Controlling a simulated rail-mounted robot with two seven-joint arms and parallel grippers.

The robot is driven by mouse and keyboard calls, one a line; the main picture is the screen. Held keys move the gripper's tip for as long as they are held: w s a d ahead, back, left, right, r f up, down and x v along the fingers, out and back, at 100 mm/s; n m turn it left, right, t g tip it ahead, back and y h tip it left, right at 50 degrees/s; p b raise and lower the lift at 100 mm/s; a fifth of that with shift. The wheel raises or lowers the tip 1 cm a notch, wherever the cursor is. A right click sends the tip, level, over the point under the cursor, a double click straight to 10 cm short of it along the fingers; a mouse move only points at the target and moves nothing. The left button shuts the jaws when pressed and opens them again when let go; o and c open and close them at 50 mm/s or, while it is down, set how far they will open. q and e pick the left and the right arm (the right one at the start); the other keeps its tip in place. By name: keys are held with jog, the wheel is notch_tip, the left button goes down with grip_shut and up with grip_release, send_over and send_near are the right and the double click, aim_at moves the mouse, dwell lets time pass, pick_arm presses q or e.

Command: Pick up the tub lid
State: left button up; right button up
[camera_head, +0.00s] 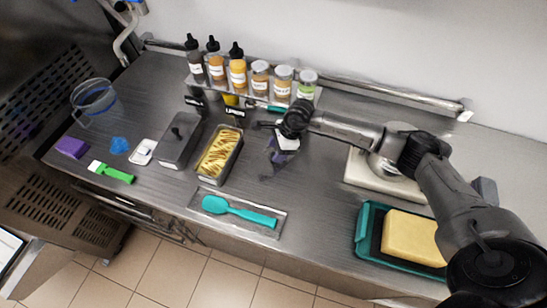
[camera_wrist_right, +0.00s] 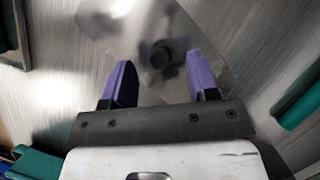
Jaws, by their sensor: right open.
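The tub lid (camera_wrist_right: 118,32) is a shiny, see-through-looking panel with a round black knob (camera_wrist_right: 161,55). In the right wrist view it lies ahead of my right gripper (camera_wrist_right: 160,82), with the knob roughly centred beyond the gap between the purple fingers. The fingers are apart and nothing is seen gripped. In the head view my right gripper (camera_head: 282,160) points down over the steel counter, right of the open tub of yellow strips (camera_head: 218,153); the lid beneath it is hard to make out. My left gripper is not in view.
A lidded grey tub (camera_head: 180,142) stands left of the open tub. A shelf of bottles and jars (camera_head: 260,78) is behind. A teal spatula lies on a steel tray (camera_head: 196,205) in front. A teal tray (camera_head: 364,228) with a yellow block is at right.

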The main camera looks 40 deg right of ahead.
jog(key=shift+x, duration=1.05)
jog(key=shift+c, duration=0.3)
grip_shut()
jog(key=shift+r, duration=0.2)
